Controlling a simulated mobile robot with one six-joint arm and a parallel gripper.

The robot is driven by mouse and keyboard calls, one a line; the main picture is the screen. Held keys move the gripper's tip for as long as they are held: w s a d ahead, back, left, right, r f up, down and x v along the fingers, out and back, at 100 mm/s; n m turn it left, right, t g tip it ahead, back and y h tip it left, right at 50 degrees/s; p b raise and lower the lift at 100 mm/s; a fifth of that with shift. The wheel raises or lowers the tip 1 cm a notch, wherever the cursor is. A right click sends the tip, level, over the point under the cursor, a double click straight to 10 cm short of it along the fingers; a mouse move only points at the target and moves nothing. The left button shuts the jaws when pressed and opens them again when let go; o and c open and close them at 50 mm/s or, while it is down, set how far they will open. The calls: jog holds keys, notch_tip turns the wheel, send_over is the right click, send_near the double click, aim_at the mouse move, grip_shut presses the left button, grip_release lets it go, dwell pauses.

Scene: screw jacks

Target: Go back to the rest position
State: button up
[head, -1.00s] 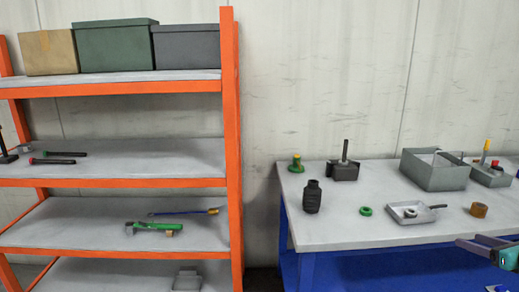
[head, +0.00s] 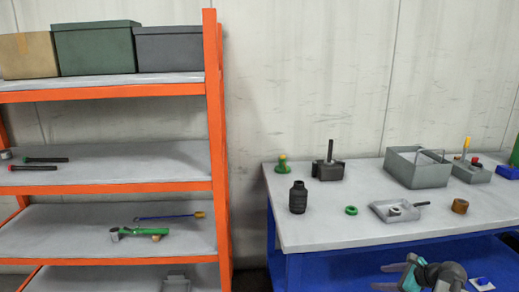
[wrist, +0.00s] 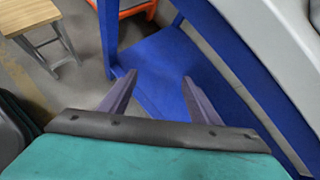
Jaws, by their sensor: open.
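My gripper (wrist: 155,92) is open and empty in the wrist view, its two grey fingers apart above the blue lower shelf of the bench. In the head view my arm shows at the bottom right, in front of the blue workbench (head: 330,232). On the grey top stand a green screw jack with a yellow tip (head: 282,165), a dark screw jack with an upright rod (head: 329,165) and a black bottle-shaped jack (head: 298,197).
The bench also carries a green ring (head: 351,210), a shallow tray (head: 380,211), a brown ring (head: 460,205) and a grey bin (head: 399,168). An orange rack (head: 217,150) stands left. A wooden stool (wrist: 42,40) shows in the wrist view.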

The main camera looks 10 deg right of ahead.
jog(key=s+a+f+n+g, duration=0.3)
jog(key=a+f+n, duration=0.1)
jog(key=a+f, duration=0.45)
jog(key=s+a+f+n+g+y+p, duration=0.1)
jog(key=s+a+f+n+g, duration=0.1)
jog(key=a+f+n, duration=0.6)
jog(key=s+a+f+n+g, duration=0.1)
jog(key=s+a+f+g, duration=0.2)
jog(key=a+f, duration=0.55)
jog(key=s+a+f+n+g+h, duration=0.2)
jog(key=s+a+n, duration=0.5)
jog(key=s, duration=0.4)
jog(key=s+a+f+n+g+h+p, duration=0.1)
jog(key=s+a+f+n+g+h, duration=0.1)
jog(key=s+a+f+n+g, duration=0.2)
jog(key=s+a+f+n, duration=0.3)
jog(key=s, duration=0.4)
jog(key=shift+n+h, duration=0.4)
